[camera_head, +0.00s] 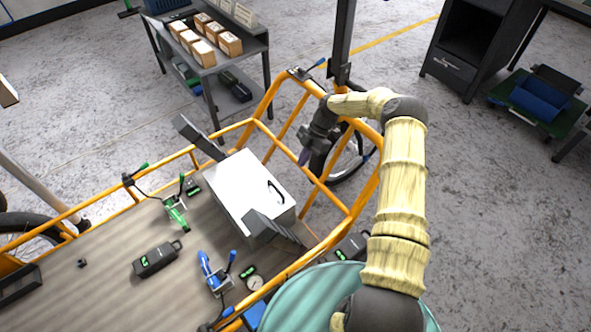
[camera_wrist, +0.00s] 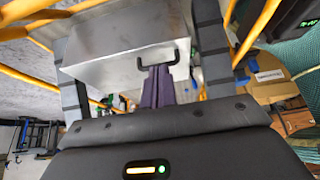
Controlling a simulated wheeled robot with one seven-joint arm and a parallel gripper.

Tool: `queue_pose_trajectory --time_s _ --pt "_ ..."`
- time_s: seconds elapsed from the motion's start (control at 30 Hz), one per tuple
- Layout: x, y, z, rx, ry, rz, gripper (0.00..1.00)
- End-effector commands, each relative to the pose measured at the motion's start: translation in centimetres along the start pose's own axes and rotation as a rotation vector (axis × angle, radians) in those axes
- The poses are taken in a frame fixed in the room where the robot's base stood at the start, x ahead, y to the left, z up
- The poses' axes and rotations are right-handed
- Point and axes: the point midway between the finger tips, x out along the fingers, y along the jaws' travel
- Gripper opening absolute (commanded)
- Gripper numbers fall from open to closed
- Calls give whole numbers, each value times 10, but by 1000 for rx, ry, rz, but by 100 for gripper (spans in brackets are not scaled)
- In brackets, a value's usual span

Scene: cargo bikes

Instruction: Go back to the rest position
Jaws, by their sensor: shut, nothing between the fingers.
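My gripper (camera_head: 304,157) is at the end of my arm, over the right end of the cargo bike's orange frame, apart from the white box. In the wrist view its purple fingers (camera_wrist: 158,86) are together with nothing between them. The white box (camera_head: 250,186) stands on the bike's cargo deck, with a black handle (camera_head: 276,193) on its side facing my gripper. The box (camera_wrist: 120,40) and its handle (camera_wrist: 157,56) lie beyond the fingertips in the wrist view. Grey upright brackets (camera_head: 197,138) stand by the box.
The orange rail frame (camera_head: 262,104) surrounds the cargo deck (camera_head: 100,250). Green (camera_head: 175,212) and blue (camera_head: 215,272) clamps and a black case (camera_head: 157,259) are on it. A grey cart with small boxes (camera_head: 215,62) stands behind. Open floor (camera_head: 480,190) lies right of my arm.

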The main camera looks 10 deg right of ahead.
Motion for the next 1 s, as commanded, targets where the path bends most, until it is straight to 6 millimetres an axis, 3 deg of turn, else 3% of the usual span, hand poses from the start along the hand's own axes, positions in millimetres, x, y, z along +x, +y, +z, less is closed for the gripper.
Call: queue_pose_trajectory --time_s 0.17,0.73,0.87,1.0 --pt "-14 0 4 1 1 1 0" --pt "-15 0 2 7 -3 -2 0" --pt "-21 0 -12 50 -34 -13 0" --pt "-35 -4 -39 167 -107 -27 0"
